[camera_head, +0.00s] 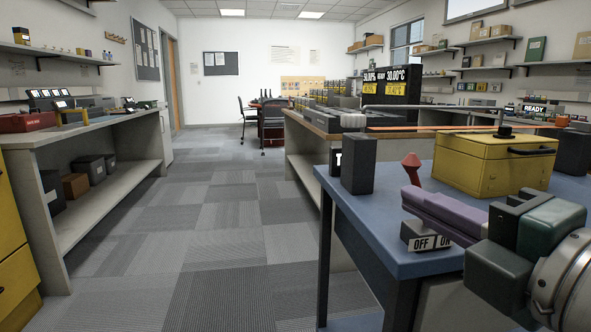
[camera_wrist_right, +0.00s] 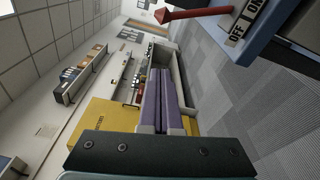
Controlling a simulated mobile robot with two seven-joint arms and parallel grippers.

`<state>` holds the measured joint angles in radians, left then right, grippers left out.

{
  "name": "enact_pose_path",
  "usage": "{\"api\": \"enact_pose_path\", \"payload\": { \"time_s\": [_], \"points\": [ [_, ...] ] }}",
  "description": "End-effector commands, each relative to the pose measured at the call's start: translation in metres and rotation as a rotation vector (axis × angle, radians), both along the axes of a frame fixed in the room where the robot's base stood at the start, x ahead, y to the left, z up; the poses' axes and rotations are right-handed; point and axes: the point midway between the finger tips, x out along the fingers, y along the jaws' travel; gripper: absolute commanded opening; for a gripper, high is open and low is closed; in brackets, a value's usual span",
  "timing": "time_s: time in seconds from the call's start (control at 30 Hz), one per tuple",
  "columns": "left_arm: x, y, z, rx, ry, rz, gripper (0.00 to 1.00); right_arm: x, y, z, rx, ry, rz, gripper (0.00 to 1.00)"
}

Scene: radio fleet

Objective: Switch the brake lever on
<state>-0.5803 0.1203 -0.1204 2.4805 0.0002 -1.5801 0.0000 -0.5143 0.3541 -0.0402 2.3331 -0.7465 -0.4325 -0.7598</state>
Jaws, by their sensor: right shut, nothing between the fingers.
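The brake lever (camera_head: 411,166) has a red flared knob and stands near the left edge of the blue table. Its dark base with the OFF/ON label (camera_head: 430,242) shows below my right gripper. The knob sits up over the OFF side; the lower stem is hidden behind the gripper in the head view. My right gripper (camera_head: 412,201) has purple fingers, shut and empty, in front of the lever; I cannot tell whether they touch it. In the right wrist view, the lever (camera_wrist_right: 190,13) lies beyond the fingertips (camera_wrist_right: 161,72), apart in the picture. My left gripper is not in view.
A yellow case (camera_head: 490,165) with a black handle stands behind the lever on the blue table (camera_head: 375,225). A dark upright box (camera_head: 357,165) stands at the table's left corner. The carpeted aisle (camera_head: 210,230) to the left is clear.

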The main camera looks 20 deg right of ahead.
Motion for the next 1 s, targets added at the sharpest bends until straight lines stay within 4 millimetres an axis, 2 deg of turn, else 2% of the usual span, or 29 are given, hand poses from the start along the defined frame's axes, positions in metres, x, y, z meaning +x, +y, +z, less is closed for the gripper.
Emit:
{"api": "enact_pose_path", "payload": {
  "time_s": [0.57,0.8,1.0],
  "points": [
    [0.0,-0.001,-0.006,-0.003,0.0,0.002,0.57,0.094,-0.009,-0.002,-0.001,-0.002,-0.002,0.0],
    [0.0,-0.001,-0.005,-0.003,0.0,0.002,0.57,0.082,-0.035,0.002,-0.002,0.004,-0.002,0.0],
    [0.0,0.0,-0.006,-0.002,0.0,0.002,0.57,0.077,-0.044,0.005,-0.001,0.001,0.001,0.0]
  ]
}}
